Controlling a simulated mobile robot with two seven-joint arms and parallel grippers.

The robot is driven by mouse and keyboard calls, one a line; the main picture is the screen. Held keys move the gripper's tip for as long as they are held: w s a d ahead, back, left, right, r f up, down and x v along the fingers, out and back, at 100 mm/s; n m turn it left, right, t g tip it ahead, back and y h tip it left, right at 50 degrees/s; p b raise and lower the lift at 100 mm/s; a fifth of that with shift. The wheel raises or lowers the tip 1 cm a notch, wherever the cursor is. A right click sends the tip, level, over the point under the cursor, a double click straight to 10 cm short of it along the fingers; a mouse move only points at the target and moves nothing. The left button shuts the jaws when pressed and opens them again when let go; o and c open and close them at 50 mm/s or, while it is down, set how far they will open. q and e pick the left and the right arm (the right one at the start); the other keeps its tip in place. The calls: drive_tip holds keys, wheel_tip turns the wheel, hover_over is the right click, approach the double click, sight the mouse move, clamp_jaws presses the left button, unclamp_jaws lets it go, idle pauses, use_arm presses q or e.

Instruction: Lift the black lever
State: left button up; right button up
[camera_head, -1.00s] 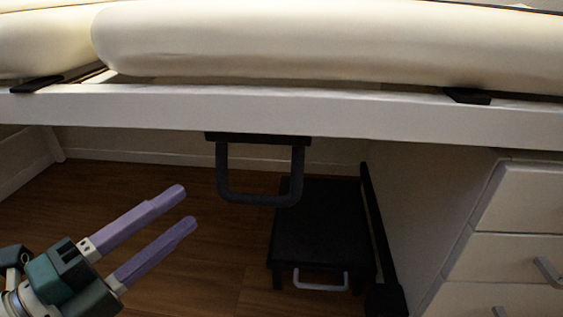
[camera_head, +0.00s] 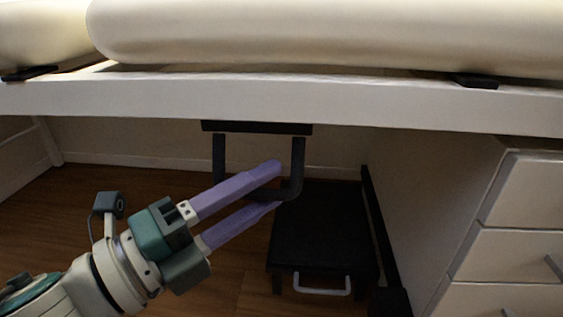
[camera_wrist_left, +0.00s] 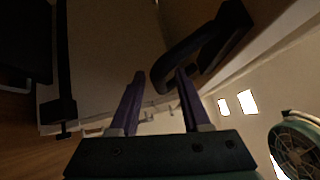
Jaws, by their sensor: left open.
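The black lever (camera_head: 300,157) is a U-shaped loop hanging under the white frame of a padded table. It also shows in the left wrist view (camera_wrist_left: 197,45), reaching down from the upper right to the finger tips. My left gripper (camera_head: 280,187) comes from the lower left, its two purple fingers apart. In the head view the fingers overlap the lower bar of the lever and hide part of it. In the left wrist view the lever's bend lies near the right finger (camera_wrist_left: 187,95); I cannot tell whether they touch. My right gripper is not in view.
The white frame rail (camera_head: 380,103) and cream cushion (camera_head: 330,35) lie above. A black step stool (camera_head: 320,235) with a light handle stands below and right of the lever. A white drawer cabinet (camera_head: 520,245) is at the right. The wooden floor at the left is open.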

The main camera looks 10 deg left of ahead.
use_arm(q)
drive_tip(key=shift+c, duration=0.2)
clamp_jaws()
idle(0.4)
